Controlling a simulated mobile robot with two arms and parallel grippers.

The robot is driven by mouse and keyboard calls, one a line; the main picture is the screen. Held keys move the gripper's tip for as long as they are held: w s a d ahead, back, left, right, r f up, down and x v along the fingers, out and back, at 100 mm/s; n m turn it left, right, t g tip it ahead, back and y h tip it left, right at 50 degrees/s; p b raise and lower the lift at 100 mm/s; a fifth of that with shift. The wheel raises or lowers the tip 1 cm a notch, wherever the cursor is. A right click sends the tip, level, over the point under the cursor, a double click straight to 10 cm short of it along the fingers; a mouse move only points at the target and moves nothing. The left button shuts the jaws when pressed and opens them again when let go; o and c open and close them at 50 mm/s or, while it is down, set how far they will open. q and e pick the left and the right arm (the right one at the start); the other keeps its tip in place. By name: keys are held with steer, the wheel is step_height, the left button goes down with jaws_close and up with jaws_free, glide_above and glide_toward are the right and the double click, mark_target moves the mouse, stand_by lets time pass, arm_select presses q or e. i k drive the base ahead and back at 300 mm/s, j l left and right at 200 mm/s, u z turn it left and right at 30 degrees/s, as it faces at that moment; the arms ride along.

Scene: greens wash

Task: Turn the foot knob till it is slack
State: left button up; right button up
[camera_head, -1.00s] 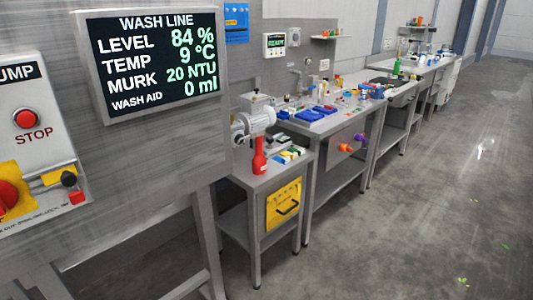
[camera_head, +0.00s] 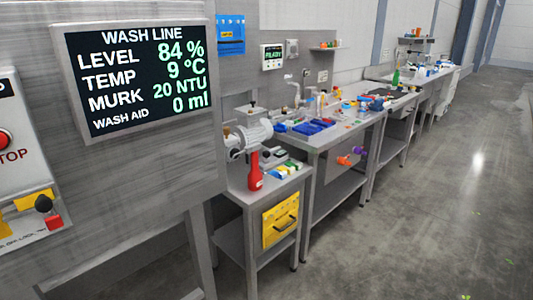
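I cannot make out which thing is the foot knob. An orange knob-like part (camera_head: 343,161) and a purple one (camera_head: 358,150) stick out from the front of the middle steel bench (camera_head: 335,136), small in view. A black round knob (camera_head: 43,203) and a red block (camera_head: 54,223) show on the panel at the left edge. Neither of my grippers is in view.
A wash line display (camera_head: 135,75) hangs close at the left. Open grey floor (camera_head: 430,200) lies to the right.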

mark_target(265, 154)
steer(key=i+l+u, duration=0.1)
steer(key=i+l, duration=0.35)
steer(key=i, duration=0.2)
steer(key=i+l+u, duration=0.1)
steer(key=i+l, duration=0.45)
steer(key=i, duration=0.05)
